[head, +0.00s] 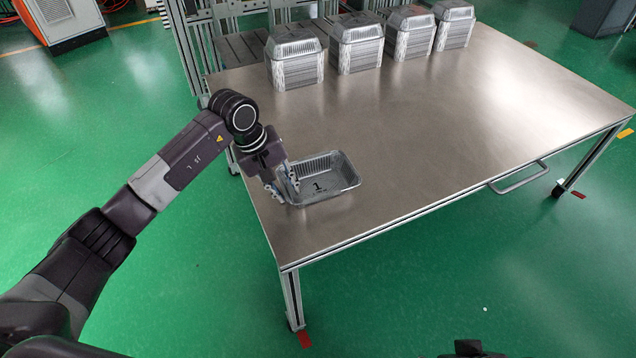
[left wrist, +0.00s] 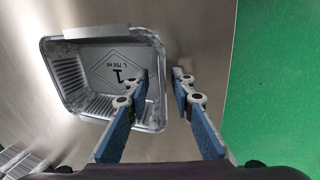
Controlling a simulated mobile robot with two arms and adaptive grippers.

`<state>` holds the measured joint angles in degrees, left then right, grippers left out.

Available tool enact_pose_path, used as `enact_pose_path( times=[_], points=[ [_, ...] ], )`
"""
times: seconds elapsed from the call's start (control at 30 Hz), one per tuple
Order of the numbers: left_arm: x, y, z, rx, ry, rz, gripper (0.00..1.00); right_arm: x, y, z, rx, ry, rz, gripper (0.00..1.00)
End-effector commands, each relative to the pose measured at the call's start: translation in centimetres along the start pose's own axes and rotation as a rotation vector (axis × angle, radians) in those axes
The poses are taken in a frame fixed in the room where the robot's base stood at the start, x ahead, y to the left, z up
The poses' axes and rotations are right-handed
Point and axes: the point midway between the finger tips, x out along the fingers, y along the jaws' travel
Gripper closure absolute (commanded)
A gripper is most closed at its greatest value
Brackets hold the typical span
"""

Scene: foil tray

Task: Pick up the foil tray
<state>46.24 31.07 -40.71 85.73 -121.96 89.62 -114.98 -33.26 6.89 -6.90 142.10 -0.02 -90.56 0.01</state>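The foil tray (head: 332,168) is a shallow silver rectangle, open at the top, lying upright near the table's left front corner. Its inside base bears a black "1". In the left wrist view the tray (left wrist: 72,88) fills the upper left. My left gripper (head: 285,193) is at the tray's left end. In the left wrist view my left gripper (left wrist: 162,76) is open, with one finger over the tray's inside and the other outside its wall. The wall lies between the fingers, with a visible gap to the outer finger.
The tray lies on a bare metal table (head: 430,130) with a handle (head: 518,178) on its front edge. Several stacks of foil trays, such as the leftmost one (head: 296,66), stand along the far edge. The middle and right of the table are clear.

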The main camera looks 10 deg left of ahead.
Motion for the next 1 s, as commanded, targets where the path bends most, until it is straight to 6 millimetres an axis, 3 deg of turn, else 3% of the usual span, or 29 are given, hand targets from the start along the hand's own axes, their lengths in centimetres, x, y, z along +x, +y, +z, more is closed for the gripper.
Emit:
enact_pose_path(
  times=[0.67,0.87,1.0],
  points=[
    [0.35,-0.11,-0.01,0.000,0.000,0.000,0.78,0.60,-0.02,0.19,0.000,0.000,0.000,0.60],
    [0.36,-0.12,-0.01,0.000,0.000,0.000,1.00,0.60,-0.02,0.19,0.000,0.000,0.000,0.60],
    [0.37,-0.14,-0.01,0.000,0.000,0.000,1.00,0.60,-0.02,0.19,0.000,0.000,0.000,0.60]
  ],
)
